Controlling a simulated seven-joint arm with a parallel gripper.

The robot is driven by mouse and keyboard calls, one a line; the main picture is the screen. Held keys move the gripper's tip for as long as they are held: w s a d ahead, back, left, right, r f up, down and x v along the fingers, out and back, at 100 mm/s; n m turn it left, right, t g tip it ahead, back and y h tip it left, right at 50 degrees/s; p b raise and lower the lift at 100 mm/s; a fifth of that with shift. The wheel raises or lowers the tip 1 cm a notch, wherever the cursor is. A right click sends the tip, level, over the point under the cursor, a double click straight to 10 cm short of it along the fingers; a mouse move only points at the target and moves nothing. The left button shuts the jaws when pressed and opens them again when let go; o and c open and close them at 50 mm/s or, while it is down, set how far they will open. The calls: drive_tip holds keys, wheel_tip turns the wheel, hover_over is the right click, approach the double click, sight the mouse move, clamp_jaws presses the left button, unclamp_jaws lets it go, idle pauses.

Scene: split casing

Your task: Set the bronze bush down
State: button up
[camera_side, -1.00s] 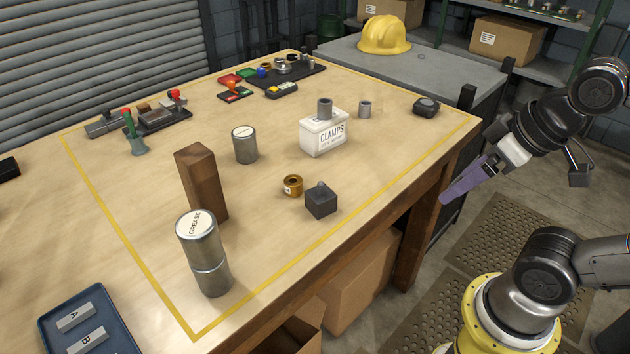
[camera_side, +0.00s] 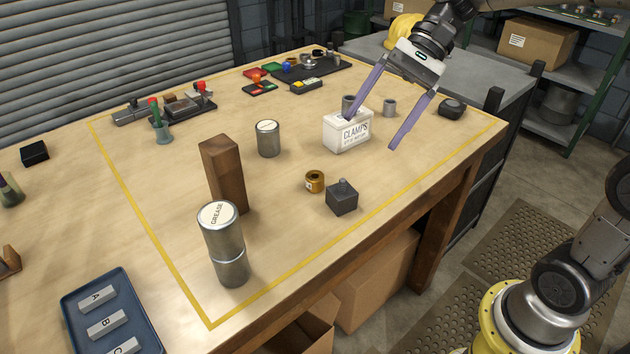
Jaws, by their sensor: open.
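The bronze bush (camera_side: 315,181), a short ring with a dark bore and a small pale label, stands upright on the wooden bench, just left of a dark grey block with a knob (camera_side: 342,197). My gripper (camera_side: 371,131) is open, with its two long purple fingers spread wide and angled down. It is above and to the right of the bush, apart from it.
A grey cylinder (camera_side: 348,102) stands at the CLAMPS box; another (camera_side: 389,107) stands behind. A tall wooden block (camera_side: 224,176), stacked grease tins (camera_side: 227,250) and a lone tin (camera_side: 268,140) stand left of the bush. A blue tray (camera_side: 75,318) is at front left. Bench between is clear.

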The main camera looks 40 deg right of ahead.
drive_tip(key=w+d+f+m+y, duration=0.1)
drive_tip(key=w+d+f+m, duration=0.1)
drive_tip(key=w+d+f, duration=0.2)
drive_tip(key=w+d+f+m+y, duration=0.2)
drive_tip(key=w+d+f+m, duration=0.1)
drive_tip(key=f, duration=0.4)
drive_tip(key=w+d+f+m+y, duration=0.1)
drive_tip(key=w+d+f+m, duration=0.1)
drive_tip(key=w+d+f, duration=0.3)
drive_tip(key=shift+w+d+f+m+t+y, duration=0.1)
drive_tip(key=shift+w+f+m+t+y, duration=0.25)
drive_tip(key=shift+w, duration=0.35)
drive_tip(key=shift+d+f, duration=0.1)
drive_tip(key=shift+f, duration=0.25)
approach(315, 179)
drive_tip(key=a+f, duration=0.1)
drive_tip(key=w+a+f, duration=0.1)
drive_tip(key=a+f, duration=0.1)
drive_tip(key=shift+w+a+f, duration=0.15)
drive_tip(key=shift+f, duration=0.1)
drive_tip(key=shift+r+x, duration=0.2)
drive_tip(key=shift+x, duration=1.15)
drive_tip(key=shift+r+x, duration=0.15)
drive_tip(key=shift+x, duration=1.2)
drive_tip(key=shift+a, duration=0.15)
clamp_jaws()
